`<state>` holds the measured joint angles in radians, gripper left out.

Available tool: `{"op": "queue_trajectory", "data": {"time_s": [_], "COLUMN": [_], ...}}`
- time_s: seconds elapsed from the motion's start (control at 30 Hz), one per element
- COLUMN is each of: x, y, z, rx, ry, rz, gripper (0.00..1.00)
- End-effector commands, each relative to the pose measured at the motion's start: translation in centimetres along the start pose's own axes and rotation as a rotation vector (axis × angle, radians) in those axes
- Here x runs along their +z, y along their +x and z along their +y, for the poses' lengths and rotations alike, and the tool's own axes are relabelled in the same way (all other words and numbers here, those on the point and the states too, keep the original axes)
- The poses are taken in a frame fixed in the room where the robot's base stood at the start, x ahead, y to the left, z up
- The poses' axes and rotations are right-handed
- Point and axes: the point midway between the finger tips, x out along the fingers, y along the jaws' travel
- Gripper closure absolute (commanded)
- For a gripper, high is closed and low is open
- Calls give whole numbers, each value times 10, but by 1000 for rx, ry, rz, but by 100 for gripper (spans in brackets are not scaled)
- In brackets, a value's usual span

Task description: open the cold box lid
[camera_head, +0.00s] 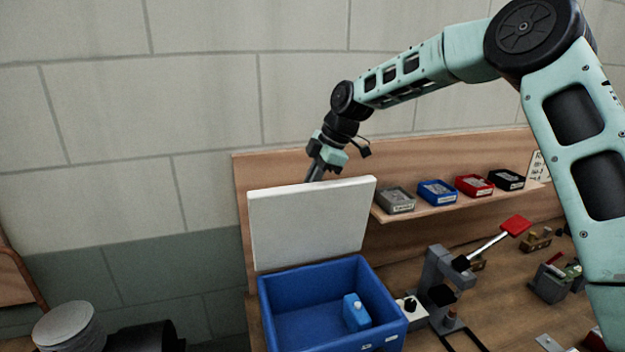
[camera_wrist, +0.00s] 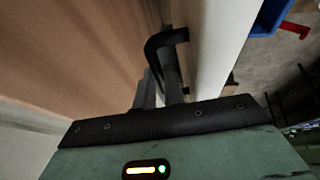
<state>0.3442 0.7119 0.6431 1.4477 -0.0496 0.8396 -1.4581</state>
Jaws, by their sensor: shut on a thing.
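The cold box (camera_head: 275,312) is a blue open-topped box on the bench. Its white lid (camera_head: 308,222) stands upright at the box's back edge, so the box is open. A small blue bottle-like item (camera_head: 356,312) sits inside at the right. My gripper (camera_head: 315,176) is at the lid's top edge, partly hidden behind it. In the wrist view, the lid (camera_wrist: 222,60) shows edge-on with a black handle (camera_wrist: 165,40) on its back side. My gripper (camera_wrist: 160,92) is shut on the handle; the exact contact is dark and partly hidden.
A wooden back panel (camera_head: 243,200) stands close behind the lid. A shelf (camera_head: 440,206) to the right carries grey, blue, red and black bins. A grey press-like device with a red-ended lever (camera_head: 515,226) stands right of the box. A round stool-like object (camera_head: 62,325) is at lower left.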

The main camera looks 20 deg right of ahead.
Motion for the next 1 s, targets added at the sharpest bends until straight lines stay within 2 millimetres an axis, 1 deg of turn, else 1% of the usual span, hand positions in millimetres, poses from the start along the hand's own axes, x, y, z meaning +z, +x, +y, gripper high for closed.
{"op": "queue_trajectory", "data": {"time_s": [0.03, 0.07, 0.1, 0.17, 0.2, 0.47, 0.57, 0.63, 0.77, 1.0], "x": [7, 7, 7, 6, 6, 3, 3, 3, 4, 4], "y": [6, 6, 6, 6, 6, 2, -3, -11, -35, -93], "z": [-5, -5, -5, -5, -4, -2, -2, -1, -1, -1], "rx": [-17, -17, -17, -16, -15, -7, -5, -3, 1, 0], "ry": [3, 3, 4, 4, 3, 2, 2, 2, 2, 1], "rz": [-7, -7, -7, -7, -6, -2, -2, -2, -4, -4], "gripper": [100, 100, 87, 70, 68, 68, 68, 68, 68, 68]}}
